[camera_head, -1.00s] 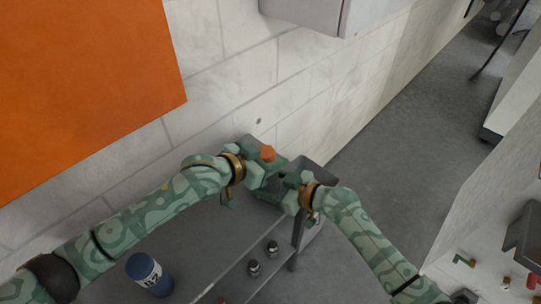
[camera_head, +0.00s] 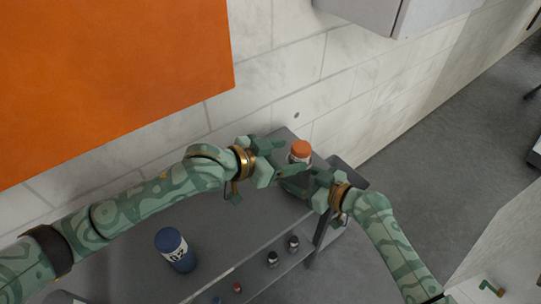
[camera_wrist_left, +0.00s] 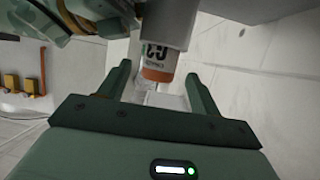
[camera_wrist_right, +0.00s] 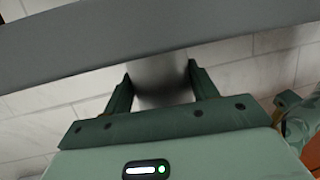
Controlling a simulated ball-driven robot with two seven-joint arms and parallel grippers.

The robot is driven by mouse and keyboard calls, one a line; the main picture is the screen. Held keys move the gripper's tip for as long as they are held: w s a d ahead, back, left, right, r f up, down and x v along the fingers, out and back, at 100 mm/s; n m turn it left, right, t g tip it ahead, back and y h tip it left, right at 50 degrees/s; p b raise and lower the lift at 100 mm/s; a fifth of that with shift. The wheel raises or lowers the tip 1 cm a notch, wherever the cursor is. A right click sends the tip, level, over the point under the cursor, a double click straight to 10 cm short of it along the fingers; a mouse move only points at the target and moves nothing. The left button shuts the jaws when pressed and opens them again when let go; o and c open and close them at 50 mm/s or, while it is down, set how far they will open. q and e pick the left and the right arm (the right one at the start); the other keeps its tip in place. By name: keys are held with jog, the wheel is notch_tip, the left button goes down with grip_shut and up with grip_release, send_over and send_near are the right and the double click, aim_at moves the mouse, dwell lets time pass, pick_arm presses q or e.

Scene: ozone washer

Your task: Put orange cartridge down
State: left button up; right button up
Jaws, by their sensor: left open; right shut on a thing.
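The orange cartridge (camera_head: 300,149) is a pale cylinder with an orange cap, held above the back right of the grey table (camera_head: 208,226). My right gripper (camera_head: 300,178) is shut on its lower body, which shows as a grey cylinder (camera_wrist_right: 160,75) between the fingers in the right wrist view. My left gripper (camera_head: 275,160) is open just left of the cartridge. In the left wrist view the cartridge (camera_wrist_left: 155,48), with dark lettering and an orange end, lies beyond the open fingers (camera_wrist_left: 160,88). The cartridge's base is hidden in the head view.
Small dark bottles (camera_head: 283,251) stand on a lower shelf in front. A white wall (camera_head: 290,105) with an orange panel (camera_head: 100,80) rises behind. A grey cabinet (camera_head: 365,15) hangs above.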

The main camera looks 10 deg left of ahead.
pick_arm(q)
jog(key=v, duration=0.5)
jog(key=shift+s+a+r, duration=0.1)
jog(key=shift+s+a, duration=0.05)
jog(key=shift+a, duration=0.05)
pick_arm(e)
jog(key=o, duration=0.8)
jog(key=v, duration=1.2)
jog(key=shift+s, duration=0.15)
